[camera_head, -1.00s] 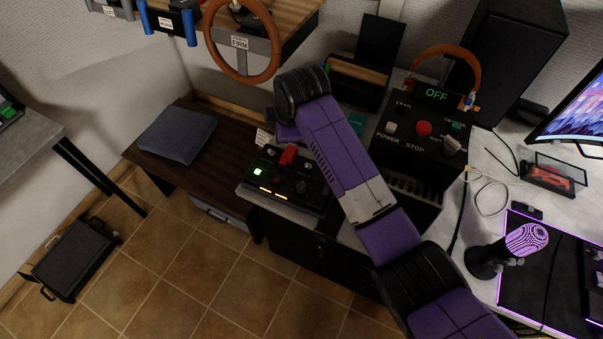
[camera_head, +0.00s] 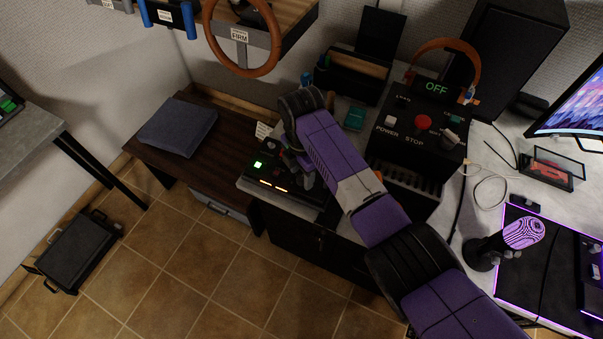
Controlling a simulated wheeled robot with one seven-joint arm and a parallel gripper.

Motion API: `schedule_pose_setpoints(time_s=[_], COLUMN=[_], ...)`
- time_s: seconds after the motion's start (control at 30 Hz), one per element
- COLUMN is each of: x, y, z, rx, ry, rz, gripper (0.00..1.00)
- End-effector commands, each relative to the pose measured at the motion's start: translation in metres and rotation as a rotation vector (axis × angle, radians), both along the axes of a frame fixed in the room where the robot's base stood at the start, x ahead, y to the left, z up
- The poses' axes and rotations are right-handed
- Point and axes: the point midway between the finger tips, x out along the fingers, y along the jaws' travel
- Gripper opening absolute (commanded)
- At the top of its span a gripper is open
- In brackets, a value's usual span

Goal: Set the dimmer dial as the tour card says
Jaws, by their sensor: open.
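A low black control panel (camera_head: 262,181) stands on the grey cabinet top left of my arm, with a lit green button (camera_head: 258,164) and a row of amber lights. Its right part, where a round dark dial showed earlier, is mostly covered by my arm and gripper. My gripper (camera_head: 306,178) hangs over that part, partly hidden behind my wrist; its jaws are open, and contact with a dial cannot be made out. A small white card (camera_head: 263,130) stands behind the panel; its writing is too small to read. I cannot tell if it is the tour card.
A black box (camera_head: 412,140) labelled POWER and STOP, its display reading OFF, stands just right of my arm. A dark organiser (camera_head: 350,78) is behind. A bench with a grey cushion (camera_head: 178,127) is to the left. The tiled floor in front is mostly clear.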

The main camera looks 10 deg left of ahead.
Motion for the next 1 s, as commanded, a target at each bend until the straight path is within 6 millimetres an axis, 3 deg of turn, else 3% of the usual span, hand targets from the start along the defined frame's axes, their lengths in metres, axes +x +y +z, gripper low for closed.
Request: schedule_pose_setpoints(time_s=[0.37,0.63,1.0], x=[0.0000,0.0001,-0.0001], y=[0.0001,0.0001,0.0003], z=[-0.0084,-0.0081,-0.0078], rx=[0.000,0.000,-0.001], ry=[-0.001,-0.001,-0.001], rz=[0.000,-0.001,-0.039], gripper=[0.48,0.00,0.00])
